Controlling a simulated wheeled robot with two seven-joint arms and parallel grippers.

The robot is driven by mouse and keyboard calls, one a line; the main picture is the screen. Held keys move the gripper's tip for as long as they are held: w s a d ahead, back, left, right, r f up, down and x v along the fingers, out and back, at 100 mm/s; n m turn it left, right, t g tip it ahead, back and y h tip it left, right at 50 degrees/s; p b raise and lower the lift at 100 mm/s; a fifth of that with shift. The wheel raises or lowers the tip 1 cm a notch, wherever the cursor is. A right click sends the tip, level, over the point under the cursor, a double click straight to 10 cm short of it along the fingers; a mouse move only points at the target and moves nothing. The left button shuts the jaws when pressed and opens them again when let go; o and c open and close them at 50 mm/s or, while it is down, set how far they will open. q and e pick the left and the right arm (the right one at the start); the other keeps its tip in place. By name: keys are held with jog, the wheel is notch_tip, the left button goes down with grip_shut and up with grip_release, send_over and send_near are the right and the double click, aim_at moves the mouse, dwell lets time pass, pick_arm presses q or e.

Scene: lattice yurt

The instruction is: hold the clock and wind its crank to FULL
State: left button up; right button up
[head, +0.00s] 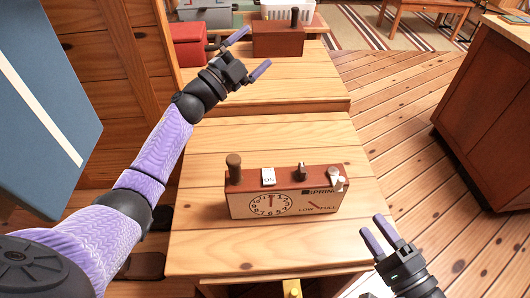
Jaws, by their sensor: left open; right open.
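The clock (248,207) is a brown-topped box with a cream front, upright on the near wooden table. Its front has a round dial and, at the right, a SPRING gauge (318,206) marked LOW and FULL; the small needle's exact reading is unclear. A dark knob, a white ON switch and a small dark lever stand on top. A pale crank-like part (337,179) is at the top right end. My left gripper (249,53) is open and empty, well beyond the clock. My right gripper (374,229) is open and empty, right of and nearer than the clock, not touching it.
A brown box with a dark knob (278,41), a red box (189,45) and a white basket (289,9) stand farther back. A wooden cabinet (490,110) is at the right. The near table (215,140) is clear around the clock.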

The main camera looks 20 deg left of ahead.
aim_at(266, 178)
pick_arm(q)
jog(key=s+d+m+g+h, duration=0.4)
jog(key=d+m+g+h, duration=0.3)
jog(key=d+m+g, duration=0.6)
jog(key=s+f+m+g+y, duration=0.2)
jog(key=f+m+y, duration=0.1)
jog(key=m, duration=0.2)
jog(key=s+d+f+m+g+y, duration=0.1)
jog(key=s+f+m+g+y, duration=0.1)
jog(key=s+f+m+y, duration=0.1)
jog(key=s+f+m+g+y, duration=0.3)
jog(key=f+m+y, duration=0.1)
jog(key=m, duration=0.3)
jog(key=shift+d+f+m+y, duration=0.3)
jog(key=shift+d+f+y, duration=0.1)
jog(key=shift+y, duration=0.1)
jog(key=a+y, duration=0.1)
jog(key=s+a+f+m+y, duration=0.1)
jog(key=a+y, duration=0.1)
jog(key=a+f+m+y, duration=0.1)
jog(key=a+y, duration=0.1)
jog(key=shift+s+a+f, duration=0.15)
notch_tip(266, 178, down, 9)
jog(key=shift+f, duration=0.15)
grip_shut()
